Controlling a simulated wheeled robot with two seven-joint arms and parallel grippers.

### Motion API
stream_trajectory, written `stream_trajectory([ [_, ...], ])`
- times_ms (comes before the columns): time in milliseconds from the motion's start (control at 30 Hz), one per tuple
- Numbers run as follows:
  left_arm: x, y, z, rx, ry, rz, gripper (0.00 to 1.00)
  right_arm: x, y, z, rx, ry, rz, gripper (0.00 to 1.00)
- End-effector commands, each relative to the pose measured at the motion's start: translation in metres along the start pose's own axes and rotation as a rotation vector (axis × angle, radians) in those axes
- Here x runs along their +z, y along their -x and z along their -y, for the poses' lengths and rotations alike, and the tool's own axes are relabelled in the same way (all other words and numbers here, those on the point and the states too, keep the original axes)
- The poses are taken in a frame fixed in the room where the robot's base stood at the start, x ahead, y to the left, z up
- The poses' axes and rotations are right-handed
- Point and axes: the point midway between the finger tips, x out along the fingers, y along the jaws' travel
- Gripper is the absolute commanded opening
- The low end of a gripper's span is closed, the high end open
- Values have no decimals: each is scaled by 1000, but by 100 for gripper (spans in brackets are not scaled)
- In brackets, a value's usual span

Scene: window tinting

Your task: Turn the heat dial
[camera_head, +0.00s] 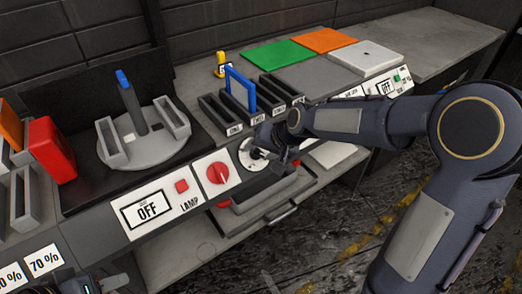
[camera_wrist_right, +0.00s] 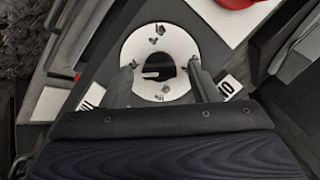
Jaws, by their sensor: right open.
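A round white dial plate with small dark marks and a dark knob, which looks like the heat dial (camera_head: 252,155), sits on the sloped front panel in the head view. In the right wrist view the same dial (camera_wrist_right: 160,45) is near the top centre. My right gripper (camera_wrist_right: 164,85) is open, with one finger on each side of the dark knob. I cannot tell whether the fingers touch it. In the head view my right gripper (camera_head: 275,155) partly covers the dial. Only a small part of my left gripper (camera_head: 98,284) shows at the bottom left; its fingers are not clear.
A red knob (camera_head: 218,173) on a white plate is left of the dial, beside a red button and an OFF display (camera_head: 147,209). Slotted racks (camera_head: 235,112) with a blue handle stand behind. A grey round holder (camera_head: 140,140) is at left. Green and orange sheets lie at the back.

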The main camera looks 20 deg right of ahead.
Motion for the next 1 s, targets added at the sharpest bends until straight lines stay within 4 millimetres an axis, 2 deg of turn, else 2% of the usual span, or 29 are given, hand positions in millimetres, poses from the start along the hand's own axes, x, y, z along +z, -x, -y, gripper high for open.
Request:
stream_trajectory([
  [233,0,0,0,0,0,0,36,0,-1,0,0,0,-1,55],
  [567,0,0,0,0,0,0,36,0,-1,0,0,-1,-1,11],
  [1000,-1,2,-1,0,0,0,36,0,0,1,21,91,0,10],
])
